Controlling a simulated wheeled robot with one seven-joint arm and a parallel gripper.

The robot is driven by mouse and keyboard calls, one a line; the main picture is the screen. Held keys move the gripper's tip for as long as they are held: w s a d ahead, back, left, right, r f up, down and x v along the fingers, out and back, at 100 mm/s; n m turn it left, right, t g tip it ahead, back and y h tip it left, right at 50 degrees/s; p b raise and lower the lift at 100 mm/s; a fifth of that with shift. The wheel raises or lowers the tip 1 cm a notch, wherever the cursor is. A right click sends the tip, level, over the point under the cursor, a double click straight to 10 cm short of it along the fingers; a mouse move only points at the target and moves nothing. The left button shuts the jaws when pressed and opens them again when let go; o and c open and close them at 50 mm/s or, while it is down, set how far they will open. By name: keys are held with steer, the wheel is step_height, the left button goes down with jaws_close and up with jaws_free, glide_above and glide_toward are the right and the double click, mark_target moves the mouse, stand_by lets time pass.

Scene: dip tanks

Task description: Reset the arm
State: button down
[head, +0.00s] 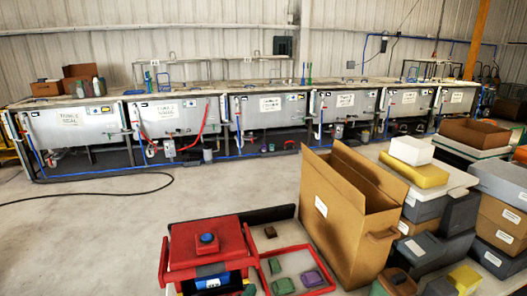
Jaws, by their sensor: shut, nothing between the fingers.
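My gripper and arm do not show in the head view, so the arm's pose is hidden. A row of grey dip tanks (265,107) with white labels stands along the back wall. No part of my arm is seen near the tanks or the boxes in front.
A red case (205,245) with a blue knob and a red-framed tray (292,268) of small coloured blocks are at the bottom. A tall open cardboard box (341,225) stands beside them. Stacked boxes (427,210) fill the right. Open concrete floor (85,235) lies left, crossed by a black hose (110,193).

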steer(key=s+d+f+m+t+y, duration=0.1)
steer(key=s+d+f+m+y, duration=0.15)
steer(key=s+f, duration=0.55)
steer(key=s+d+f+m+y, duration=0.1)
steer(key=s+d+f+m, duration=0.25)
steer(key=s, duration=0.85)
steer(key=s+a+r+m, duration=0.1)
steer(key=s+r+m, duration=0.1)
steer(key=s+m, duration=0.5)
steer(key=s+a+r+m, duration=0.1)
steer(key=s+m, duration=0.6)
steer(key=s, duration=0.8)
steer(key=shift+s+r+t, duration=0.3)
steer(key=shift+r+t, duration=0.1)
